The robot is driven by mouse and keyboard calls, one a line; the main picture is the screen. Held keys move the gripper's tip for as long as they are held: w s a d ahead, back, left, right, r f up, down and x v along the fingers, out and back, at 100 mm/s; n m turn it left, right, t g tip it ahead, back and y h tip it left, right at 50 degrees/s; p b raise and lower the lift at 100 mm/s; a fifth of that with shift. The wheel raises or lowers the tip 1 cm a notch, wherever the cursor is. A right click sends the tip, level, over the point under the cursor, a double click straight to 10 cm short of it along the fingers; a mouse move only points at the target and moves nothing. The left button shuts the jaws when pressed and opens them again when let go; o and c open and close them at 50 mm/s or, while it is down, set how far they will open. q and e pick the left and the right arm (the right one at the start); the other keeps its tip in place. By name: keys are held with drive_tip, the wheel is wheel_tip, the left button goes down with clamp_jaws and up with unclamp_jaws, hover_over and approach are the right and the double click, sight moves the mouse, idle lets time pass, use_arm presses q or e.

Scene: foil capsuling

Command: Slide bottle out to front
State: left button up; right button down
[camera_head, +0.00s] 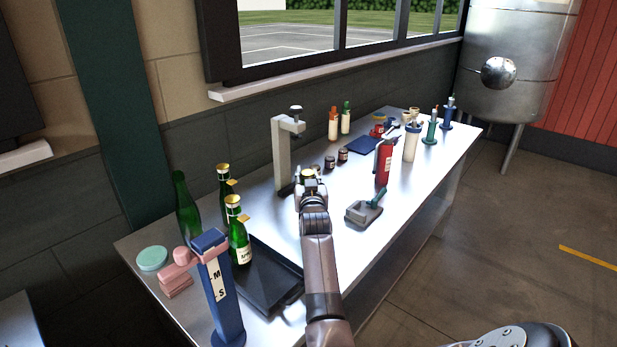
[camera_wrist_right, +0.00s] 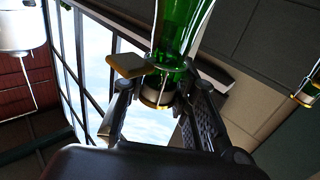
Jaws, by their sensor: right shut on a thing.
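My right gripper (camera_head: 308,181) reaches over the table in front of the grey capsuling stand (camera_head: 283,155). In the right wrist view, my right gripper (camera_wrist_right: 160,108) is shut around the gold-capped end of a green bottle (camera_wrist_right: 182,30). A tan tab (camera_wrist_right: 127,66) sticks out at the side of the gold cap (camera_wrist_right: 156,93). In the head view my gripper hides most of the held bottle, so I cannot tell whether its base touches the stand. My left gripper is not in view.
Two gold-topped green bottles (camera_head: 239,240) (camera_head: 223,180) and a bare-topped green bottle (camera_head: 186,212) stand left, by a black tray (camera_head: 268,288). A blue dispenser (camera_head: 218,290) stands at the front left.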

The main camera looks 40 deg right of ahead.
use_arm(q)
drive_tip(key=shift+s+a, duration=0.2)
use_arm(e)
drive_tip(key=shift+s+a+r, duration=0.1)
drive_tip(key=shift+s+a, duration=0.05)
drive_tip(key=shift+s, duration=0.1)
drive_tip(key=c, duration=1.7)
unclamp_jaws()
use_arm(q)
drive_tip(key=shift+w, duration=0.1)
use_arm(e)
drive_tip(key=o, duration=0.5)
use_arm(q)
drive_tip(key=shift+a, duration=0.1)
use_arm(e)
drive_tip(key=shift+s+a+f, duration=0.2)
drive_tip(key=shift+s+a, duration=0.05)
drive_tip(key=shift+s, duration=0.05)
drive_tip(key=v, duration=1.1)
